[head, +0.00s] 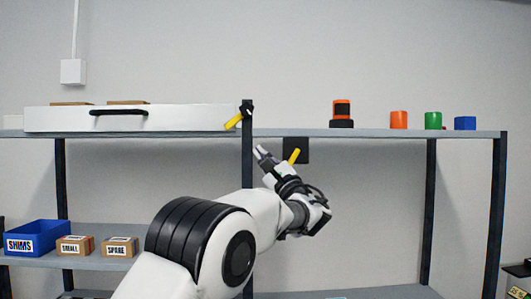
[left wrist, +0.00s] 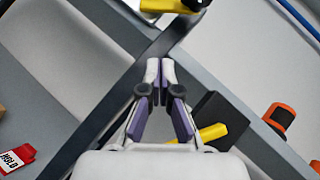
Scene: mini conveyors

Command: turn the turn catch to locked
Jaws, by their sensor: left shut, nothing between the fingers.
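A yellow lever on a dark pivot (head: 236,120) is at the top of the shelf post, beside the white drawer front, and slants down to the left. It also shows at the top edge of the left wrist view (left wrist: 170,5). A second yellow lever (head: 295,156) sits on a black block (head: 303,146) under the shelf board; it also shows in the left wrist view (left wrist: 212,132). I cannot tell which one is the turn catch. My left gripper (head: 262,153) is shut and empty, just below the first lever and left of the second. My right gripper is not in view.
The white drawer front (head: 180,119) has a black handle. The dark post (head: 247,165) stands close behind my gripper. Orange, green and blue items stand on the upper shelf (head: 380,133). A blue SHIMS bin (head: 37,238) and small boxes sit lower left. Space below the right shelf is open.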

